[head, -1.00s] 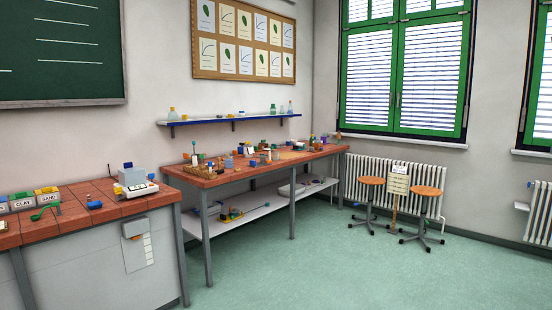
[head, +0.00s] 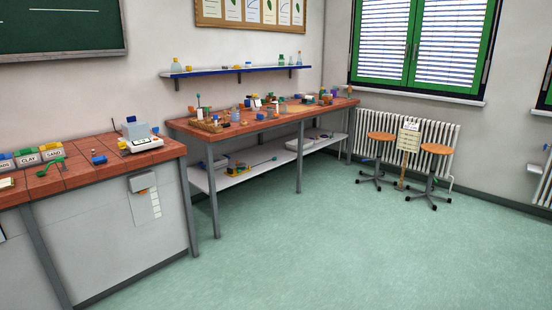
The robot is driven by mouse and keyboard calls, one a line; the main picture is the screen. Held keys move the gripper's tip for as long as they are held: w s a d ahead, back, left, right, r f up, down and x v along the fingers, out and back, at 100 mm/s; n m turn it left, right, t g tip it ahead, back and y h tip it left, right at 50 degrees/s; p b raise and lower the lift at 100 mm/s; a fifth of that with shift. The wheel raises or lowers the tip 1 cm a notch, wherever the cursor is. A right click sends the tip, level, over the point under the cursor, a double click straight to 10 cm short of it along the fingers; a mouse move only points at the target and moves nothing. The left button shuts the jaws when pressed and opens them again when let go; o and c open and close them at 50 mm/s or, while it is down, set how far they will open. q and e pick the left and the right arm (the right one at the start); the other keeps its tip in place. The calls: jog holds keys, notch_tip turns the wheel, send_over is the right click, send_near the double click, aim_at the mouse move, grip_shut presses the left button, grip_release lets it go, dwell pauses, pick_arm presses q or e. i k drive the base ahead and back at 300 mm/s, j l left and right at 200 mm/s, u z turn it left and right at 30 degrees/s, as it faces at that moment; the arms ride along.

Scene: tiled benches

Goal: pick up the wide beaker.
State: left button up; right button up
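I cannot single out the wide beaker with certainty. Several small, pale or clear vessels stand among other items on the far tiled bench (head: 275,122) along the wall, too small to tell apart. One clear vessel (head: 235,116) stands near the middle-left of that bench. Neither of my grippers is in the head view.
A near tiled bench (head: 110,172) at left bears labelled bins (head: 27,160) and a white device (head: 142,140). A wall shelf (head: 240,71) holds bottles. Two stools (head: 380,136) (head: 437,149) flank a sign (head: 409,141) by the radiator (head: 450,133). The green floor (head: 320,240) in front is clear.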

aim_at(284, 106)
jog(key=i+z, duration=0.4)
jog(key=i, duration=2.25)
jog(key=l, duration=0.1)
